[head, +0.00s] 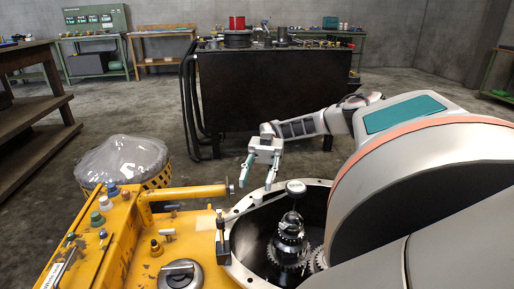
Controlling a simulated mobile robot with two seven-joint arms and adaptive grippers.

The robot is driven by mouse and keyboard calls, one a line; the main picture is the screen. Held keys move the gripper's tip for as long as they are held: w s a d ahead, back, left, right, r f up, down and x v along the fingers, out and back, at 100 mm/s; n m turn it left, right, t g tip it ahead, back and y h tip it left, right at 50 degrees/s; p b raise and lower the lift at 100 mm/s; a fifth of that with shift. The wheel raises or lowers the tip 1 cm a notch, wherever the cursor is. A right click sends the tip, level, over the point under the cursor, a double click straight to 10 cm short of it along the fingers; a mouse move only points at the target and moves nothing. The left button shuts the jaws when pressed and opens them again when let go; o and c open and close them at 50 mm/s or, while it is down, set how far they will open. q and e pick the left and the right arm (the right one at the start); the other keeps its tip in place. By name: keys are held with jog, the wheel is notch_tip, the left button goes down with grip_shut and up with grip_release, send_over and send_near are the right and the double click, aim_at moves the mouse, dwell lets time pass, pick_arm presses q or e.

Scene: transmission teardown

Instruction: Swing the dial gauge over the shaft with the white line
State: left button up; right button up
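A gear shaft (290,246) stands upright in the open round housing (236,262). A small round pale-topped disc (296,187) is above the shaft's top; I cannot tell whether it is the dial gauge or part of the shaft. A slim dark post on a block (222,240) stands on the housing's left rim, perhaps the gauge stand. I cannot make out a white line. My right gripper (259,180) is open and empty, fingers pointing down, beyond the housing and left of the disc. My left gripper is not in view.
A yellow machine body (120,240) with a pipe (185,193) fills the lower left. A plastic-covered basket (122,160) stands behind it. A dark workbench (270,90) with parts is at the back. My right arm covers the housing's right side.

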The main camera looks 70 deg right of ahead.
jog(key=shift+r, duration=2.15)
